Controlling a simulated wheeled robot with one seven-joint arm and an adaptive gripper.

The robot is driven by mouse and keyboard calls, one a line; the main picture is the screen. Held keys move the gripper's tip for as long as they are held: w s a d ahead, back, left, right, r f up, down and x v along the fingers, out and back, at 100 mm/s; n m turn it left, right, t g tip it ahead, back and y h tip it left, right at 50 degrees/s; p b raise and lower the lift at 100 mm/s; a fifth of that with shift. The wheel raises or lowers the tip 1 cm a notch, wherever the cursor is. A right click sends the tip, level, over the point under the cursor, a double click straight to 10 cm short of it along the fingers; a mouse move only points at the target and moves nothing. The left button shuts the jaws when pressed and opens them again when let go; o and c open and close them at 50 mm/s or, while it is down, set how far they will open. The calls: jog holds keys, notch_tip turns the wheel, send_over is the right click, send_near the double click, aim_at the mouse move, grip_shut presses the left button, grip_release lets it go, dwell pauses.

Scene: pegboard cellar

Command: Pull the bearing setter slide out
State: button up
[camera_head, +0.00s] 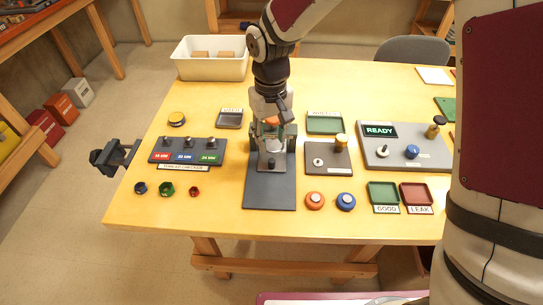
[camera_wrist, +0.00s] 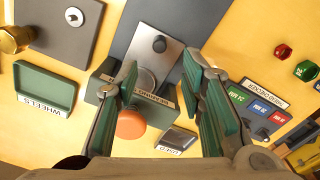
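The bearing setter stands mid-table. Its dark base plate (camera_head: 270,195) runs toward the table's front edge, with a grey slide (camera_wrist: 148,62) bearing a small dark knob (camera_wrist: 159,44). Its green housing (camera_wrist: 95,88) carries a label that reads in part "BEARING". An orange round piece (camera_wrist: 130,125) is at the housing's far side; it also shows in the head view (camera_head: 271,121). My gripper (camera_wrist: 160,62) is open above the setter, its two green-padded fingers on either side of the slide and housing. Nothing shows between the pads. Contact cannot be told.
Left are a thread checker (camera_head: 187,151) and several coloured nuts. Right are a grey plate with a brass knob (camera_head: 341,142), a wheels tray (camera_head: 325,123) and a panel reading READY (camera_head: 405,148). Orange (camera_head: 315,200) and blue (camera_head: 346,201) wheels lie in front. A cream bin (camera_head: 211,68) stands behind.

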aim_at(272, 161)
notch_tip(272, 161, down, 9)
jog(key=shift+r, duration=0.15)
jog(key=shift+c, duration=0.5)
grip_shut()
